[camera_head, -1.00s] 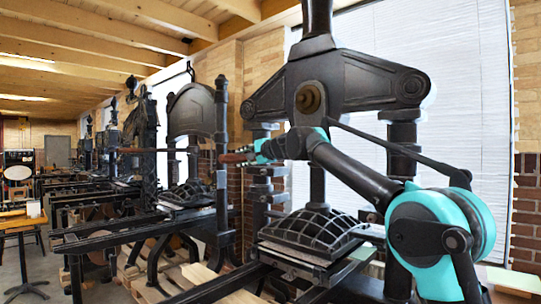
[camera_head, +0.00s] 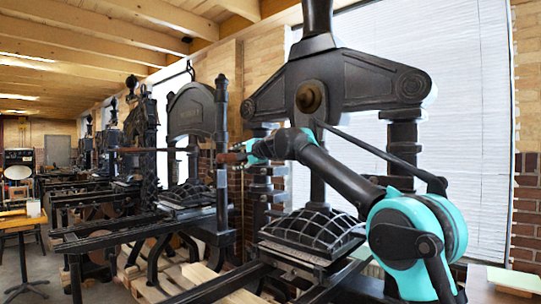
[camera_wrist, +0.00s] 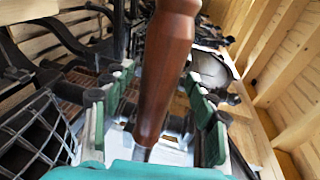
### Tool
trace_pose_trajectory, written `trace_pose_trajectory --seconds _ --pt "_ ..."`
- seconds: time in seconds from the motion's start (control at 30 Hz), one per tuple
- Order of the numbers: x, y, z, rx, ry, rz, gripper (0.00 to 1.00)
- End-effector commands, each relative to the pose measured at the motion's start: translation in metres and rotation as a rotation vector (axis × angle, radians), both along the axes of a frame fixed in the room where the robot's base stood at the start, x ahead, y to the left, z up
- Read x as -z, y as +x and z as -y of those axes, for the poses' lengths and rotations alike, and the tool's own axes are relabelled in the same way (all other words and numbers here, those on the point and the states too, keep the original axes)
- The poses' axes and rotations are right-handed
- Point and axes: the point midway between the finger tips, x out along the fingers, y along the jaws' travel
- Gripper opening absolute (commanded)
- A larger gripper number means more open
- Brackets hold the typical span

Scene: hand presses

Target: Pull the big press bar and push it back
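The big press (camera_head: 352,75) is a tall black machine standing right of centre in the head view. A brown wooden bar handle (camera_head: 230,158) shows at my gripper (camera_head: 247,154), left of the press's front. In the wrist view the handle (camera_wrist: 166,60) runs from the top edge down between my two fingers (camera_wrist: 160,110). Bare gaps show beside its lower part. Higher up the fingers come close to it, and I cannot tell whether they touch. The handle hides part of the space between them. How the bar joins the press is unclear.
A dark domed grid form (camera_head: 312,228) lies on the big press's bed, below my forearm. A second black press (camera_head: 192,115) stands to the left, with more presses behind. Wooden pallets (camera_head: 185,280) lie on the floor. A small wooden table (camera_head: 22,222) stands far left.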

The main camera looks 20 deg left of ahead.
Motion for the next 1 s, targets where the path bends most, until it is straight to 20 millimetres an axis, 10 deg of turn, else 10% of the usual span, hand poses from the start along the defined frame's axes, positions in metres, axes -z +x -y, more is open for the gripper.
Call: trace_pose_trajectory --seconds 1.0 --pt "-0.010 -0.024 0.043 0.001 0.000 0.000 0.78"
